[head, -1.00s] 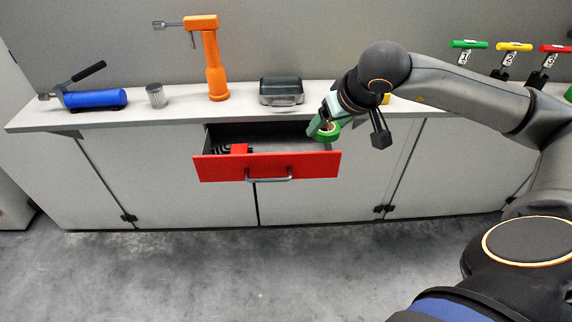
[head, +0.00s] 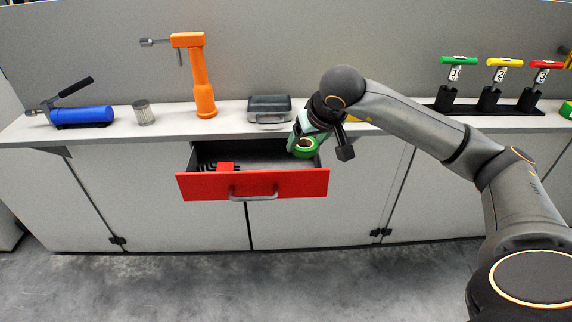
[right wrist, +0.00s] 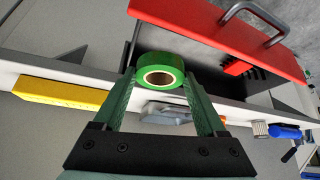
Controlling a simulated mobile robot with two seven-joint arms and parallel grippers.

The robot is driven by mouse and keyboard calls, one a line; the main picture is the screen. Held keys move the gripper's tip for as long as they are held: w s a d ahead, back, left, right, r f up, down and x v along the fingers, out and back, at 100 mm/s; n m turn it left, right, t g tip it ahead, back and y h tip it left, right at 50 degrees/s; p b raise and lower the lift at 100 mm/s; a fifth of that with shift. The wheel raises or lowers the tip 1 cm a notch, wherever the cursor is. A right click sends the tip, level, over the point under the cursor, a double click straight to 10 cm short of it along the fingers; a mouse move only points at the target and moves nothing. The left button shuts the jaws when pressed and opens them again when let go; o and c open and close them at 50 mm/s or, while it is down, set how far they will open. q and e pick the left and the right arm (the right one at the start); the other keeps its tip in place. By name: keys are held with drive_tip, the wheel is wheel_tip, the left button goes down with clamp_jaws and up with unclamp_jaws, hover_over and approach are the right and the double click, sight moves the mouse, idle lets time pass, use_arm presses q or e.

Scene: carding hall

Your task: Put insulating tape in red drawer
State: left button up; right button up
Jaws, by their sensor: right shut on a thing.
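The insulating tape is a green roll with a pale core (head: 305,148). My right gripper (head: 301,138) is shut on it, and in the right wrist view the tape (right wrist: 160,71) sits between the fingertips. The red drawer (head: 255,186) stands pulled open below the counter. The tape is held at the drawer's right end, apparently over its opening; its exact height above the drawer floor is hard to tell. The red front also shows in the right wrist view (right wrist: 220,35). My left gripper is in neither view.
Inside the drawer, a red block with black pieces (head: 226,167) lies at the left; the middle is clear. On the counter stand a dark case (head: 269,109), an orange tool (head: 203,85), a metal can (head: 143,112) and a blue tool (head: 82,115). Colored-handled tools stand at right.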

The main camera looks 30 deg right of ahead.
drive_tip(key=w+f, duration=0.1)
drive_tip(key=w+a+f, duration=0.1)
drive_tip(key=f, duration=0.1)
drive_tip(key=w+f, duration=0.1)
drive_tip(key=shift+w+a+f+b, duration=0.1)
drive_tip(key=shift+a+f+b, duration=0.15)
drive_tip(key=shift+a+b, duration=0.15)
drive_tip(key=shift+w+a+f, duration=0.25)
drive_tip(key=shift+w+f, duration=0.25)
drive_tip(key=shift+f, duration=0.15)
wheel_tip(320, 180, down, 3)
drive_tip(key=shift+w+f+b, duration=0.1)
drive_tip(key=shift+f+b, duration=0.05)
drive_tip(key=shift+b, duration=0.25)
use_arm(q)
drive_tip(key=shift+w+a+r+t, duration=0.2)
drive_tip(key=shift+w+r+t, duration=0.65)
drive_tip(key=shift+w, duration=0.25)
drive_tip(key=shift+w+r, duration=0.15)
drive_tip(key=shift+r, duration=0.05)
use_arm(e)
drive_tip(key=shift+f, duration=0.1)
drive_tip(key=o, duration=1.3)
drive_tip(key=shift+c, duration=0.2)
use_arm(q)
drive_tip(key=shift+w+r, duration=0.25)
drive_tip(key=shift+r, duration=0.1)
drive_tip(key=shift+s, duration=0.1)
